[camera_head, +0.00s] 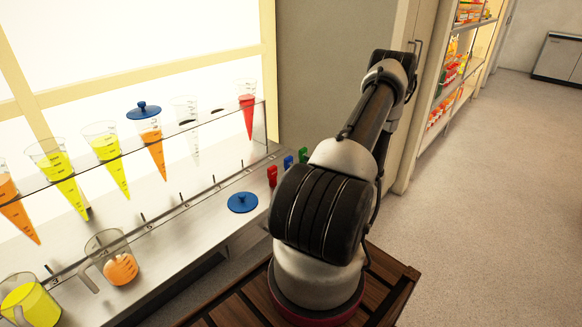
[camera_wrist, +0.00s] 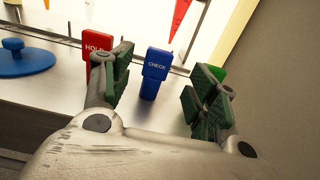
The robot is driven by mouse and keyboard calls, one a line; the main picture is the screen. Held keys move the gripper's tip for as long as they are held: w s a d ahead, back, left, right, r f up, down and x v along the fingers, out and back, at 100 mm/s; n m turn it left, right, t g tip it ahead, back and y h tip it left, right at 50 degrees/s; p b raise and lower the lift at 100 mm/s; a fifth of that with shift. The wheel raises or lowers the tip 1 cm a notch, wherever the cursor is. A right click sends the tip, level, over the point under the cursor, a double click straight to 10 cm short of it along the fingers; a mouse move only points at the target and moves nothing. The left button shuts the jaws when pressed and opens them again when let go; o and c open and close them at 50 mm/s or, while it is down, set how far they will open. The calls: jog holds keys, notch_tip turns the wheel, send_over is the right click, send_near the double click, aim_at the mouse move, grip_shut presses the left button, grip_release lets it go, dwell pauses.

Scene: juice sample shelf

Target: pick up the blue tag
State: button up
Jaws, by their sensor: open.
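The blue tag (camera_wrist: 155,72) stands upright on the white counter in the wrist view, with the word CHECK on its face. It also shows small in the head view (camera_head: 288,162), between a red tag and a green tag. My gripper (camera_wrist: 163,88) is open in the wrist view, with its green-padded fingers on either side of the blue tag in the picture. The tag looks apart from both fingers. In the head view my arm hides the gripper.
The red tag (camera_wrist: 97,43), marked HOLD, is partly hidden behind the left finger. The green tag (camera_wrist: 214,73) is partly hidden behind the right finger. A blue lid (camera_wrist: 24,60) lies at left. Conical cups hang in a clear rack (camera_head: 262,125); a jug (camera_head: 112,260) stands on the counter.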

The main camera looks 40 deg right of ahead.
aim_at(290, 161)
jog(key=w, duration=0.6)
jog(key=shift+w+a+r, duration=0.2)
jog(key=shift+w+a, duration=0.15)
jog(key=shift+w, duration=0.05)
jog(key=shift+c, duration=0.4)
jog(key=c, duration=1)
